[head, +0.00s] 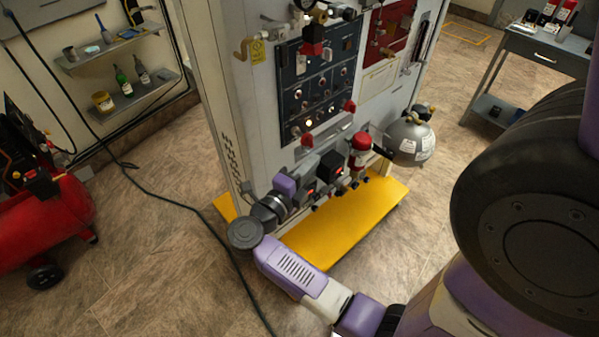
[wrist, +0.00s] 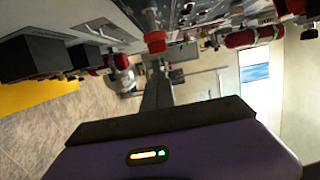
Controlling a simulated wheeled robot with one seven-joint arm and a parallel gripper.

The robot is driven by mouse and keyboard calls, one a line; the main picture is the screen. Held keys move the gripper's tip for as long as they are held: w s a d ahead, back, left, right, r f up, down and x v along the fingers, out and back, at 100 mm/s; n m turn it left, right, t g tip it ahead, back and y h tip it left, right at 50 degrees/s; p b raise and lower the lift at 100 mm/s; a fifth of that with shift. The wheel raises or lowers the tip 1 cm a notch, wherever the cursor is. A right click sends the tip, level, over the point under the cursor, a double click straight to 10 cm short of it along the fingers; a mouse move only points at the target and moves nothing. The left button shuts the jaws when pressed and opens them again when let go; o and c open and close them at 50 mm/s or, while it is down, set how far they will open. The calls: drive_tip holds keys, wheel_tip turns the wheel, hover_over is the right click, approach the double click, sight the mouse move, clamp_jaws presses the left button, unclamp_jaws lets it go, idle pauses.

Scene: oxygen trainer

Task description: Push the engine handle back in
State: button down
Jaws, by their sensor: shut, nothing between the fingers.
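The trainer cabinet (head: 220,90) stands in the middle of the head view, with a dark switch panel and red-tipped handles and valves on its front. Red handles (head: 350,106) and (head: 307,140) show below the panel, and a red-topped valve (head: 360,143) sits lower. I cannot tell which is the engine handle. My gripper shows in the wrist view (wrist: 157,75) as dark shut fingers beyond a purple body, with nothing held. Red-handled fittings (wrist: 155,40) lie beyond and above the fingertips; contact cannot be told. In the head view my fingertips are not clearly visible among the lower fittings.
A grey gas bottle (head: 410,140) is on the cabinet's right side. A yellow base (head: 335,240) lies underneath. A red compressor (head: 45,220) stands at left, with a black cable (head: 190,207) across the floor. A grey table (head: 545,50) stands at upper right.

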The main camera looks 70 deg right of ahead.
sight(310, 145)
drive_tip(key=shift+w+d+p, duration=0.35)
drive_tip(key=shift+w+d, duration=1.15)
drive_tip(key=shift+d, duration=0.25)
drive_tip(key=shift+w+d+b, duration=0.3)
drive_tip(key=shift+w+d, duration=0.05)
drive_tip(key=shift+w, duration=0.3)
drive_tip(key=shift+w+d+b, duration=0.25)
drive_tip(key=shift+w+d, duration=0.1)
drive_tip(key=shift+w, duration=0.25)
drive_tip(key=shift+s, duration=0.1)
